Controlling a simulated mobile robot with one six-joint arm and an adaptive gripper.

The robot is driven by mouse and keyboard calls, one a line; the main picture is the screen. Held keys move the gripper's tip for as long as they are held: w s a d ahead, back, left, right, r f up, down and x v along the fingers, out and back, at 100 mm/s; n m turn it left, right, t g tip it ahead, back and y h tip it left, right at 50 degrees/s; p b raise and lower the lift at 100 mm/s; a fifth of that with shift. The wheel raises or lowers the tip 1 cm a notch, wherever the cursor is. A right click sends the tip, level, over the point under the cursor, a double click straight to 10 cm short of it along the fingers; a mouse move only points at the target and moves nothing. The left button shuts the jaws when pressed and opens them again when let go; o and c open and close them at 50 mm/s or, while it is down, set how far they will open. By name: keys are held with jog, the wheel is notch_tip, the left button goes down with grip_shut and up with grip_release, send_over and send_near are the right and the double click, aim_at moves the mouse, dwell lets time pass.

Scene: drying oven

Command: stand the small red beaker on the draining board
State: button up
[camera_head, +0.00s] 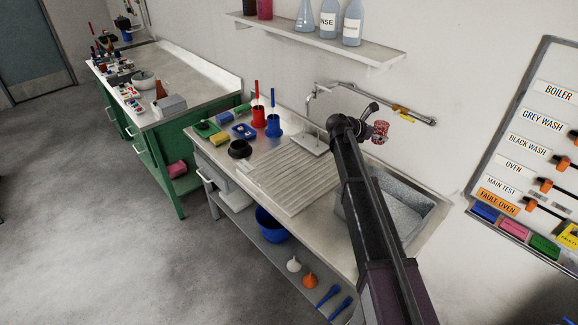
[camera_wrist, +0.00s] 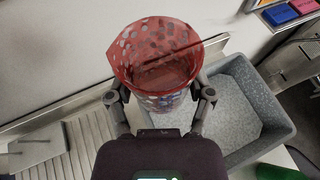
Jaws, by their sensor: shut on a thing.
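The small red beaker (camera_wrist: 155,62) is see-through red with pale spots and is held upright or nearly so between the fingers of my gripper (camera_wrist: 160,98) in the wrist view. In the head view the beaker (camera_head: 380,131) shows small, in front of the wall near the pipe and above the sink's back edge. My gripper (camera_head: 369,129) is shut on it. The draining board (camera_head: 285,175) is a ribbed metal surface left of the sink, below and left of the beaker. It also shows at the lower left of the wrist view (camera_wrist: 88,150). The beaker is clear of it.
The grey sink basin (camera_head: 405,215) lies right of the draining board. A tap (camera_head: 312,100) and wall pipe (camera_head: 410,108) run behind. Blue (camera_head: 273,124) and red (camera_head: 259,117) brush holders, a black bowl (camera_head: 239,149) and sponges stand at the left. The ribbed area looks mostly bare.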

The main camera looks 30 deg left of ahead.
notch_tip(320, 180, up, 8)
jog(key=p, duration=0.6)
jog(key=shift+f, duration=0.2)
jog(key=shift+s+f, duration=0.1)
jog(key=shift+s, duration=0.1)
